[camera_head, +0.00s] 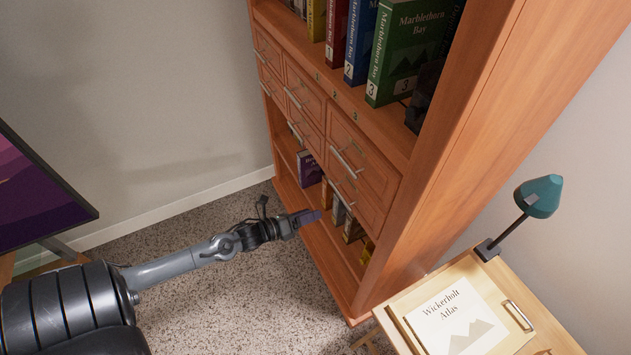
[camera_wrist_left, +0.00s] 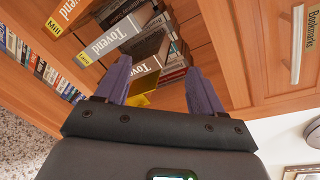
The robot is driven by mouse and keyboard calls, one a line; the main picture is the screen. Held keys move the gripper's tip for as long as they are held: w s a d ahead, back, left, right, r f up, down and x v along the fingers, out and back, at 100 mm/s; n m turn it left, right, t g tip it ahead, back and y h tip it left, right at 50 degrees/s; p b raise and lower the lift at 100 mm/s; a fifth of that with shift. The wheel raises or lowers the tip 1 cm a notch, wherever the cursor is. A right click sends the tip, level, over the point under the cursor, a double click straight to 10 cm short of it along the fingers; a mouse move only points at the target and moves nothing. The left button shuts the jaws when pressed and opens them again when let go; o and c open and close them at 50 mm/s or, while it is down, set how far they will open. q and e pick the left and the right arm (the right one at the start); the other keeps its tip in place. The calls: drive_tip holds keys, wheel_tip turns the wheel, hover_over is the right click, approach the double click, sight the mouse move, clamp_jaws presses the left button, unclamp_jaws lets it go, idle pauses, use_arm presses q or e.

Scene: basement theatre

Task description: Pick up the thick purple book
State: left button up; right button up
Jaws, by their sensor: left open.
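A purple book (camera_head: 309,168) stands upright on the low shelf of the wooden bookcase, at its left end below the drawers. Only its upper part and spine show past the shelf frame. I cannot make it out in the left wrist view. My left gripper (camera_head: 314,215) reaches in from the left, in front of the low shelf. In the picture it is below the purple book and apart from it. In the left wrist view my left gripper (camera_wrist_left: 157,72) has its two purple fingers spread, with nothing held. Grey Tovend books (camera_wrist_left: 145,47) show beyond the fingers. My right gripper is not in view.
The bookcase (camera_head: 470,150) has drawers (camera_head: 365,165) with bar handles above the low shelf. More books, including a green one (camera_head: 408,50), stand on the upper shelf. A side table (camera_head: 540,335) with an atlas (camera_head: 458,318) and lamp (camera_head: 539,197) stands right. Carpet (camera_head: 225,295) is clear.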

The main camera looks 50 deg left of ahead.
use_arm(q)
drive_tip(key=w+a+f+m+t+h+b, duration=0.15)
drive_tip(key=a+f+m+b, duration=0.35)
drive_tip(key=a+f+b, duration=0.5)
drive_tip(key=m+b, duration=0.4)
drive_tip(key=b, duration=1.7)
approach(299, 174)
drive_tip(key=w+d+r, duration=0.1)
drive_tip(key=d, duration=0.1)
drive_tip(key=w+b, duration=0.1)
drive_tip(key=b, duration=0.1)
drive_tip(key=w+b, duration=0.1)
drive_tip(key=b, duration=0.2)
drive_tip(key=w+f+m+b, duration=0.1)
drive_tip(key=b, duration=0.1)
drive_tip(key=shift+a+t+y, duration=0.25)
drive_tip(key=shift+w+d+r+b, duration=0.1)
drive_tip(key=shift+w+d+b, duration=0.1)
drive_tip(key=shift+w+b, duration=0.95)
drive_tip(key=shift+w+d+b, duration=0.25)
drive_tip(key=shift+w+b, duration=0.35)
drive_tip(key=shift+w, duration=0.7)
drive_tip(key=shift+w, duration=0.1)
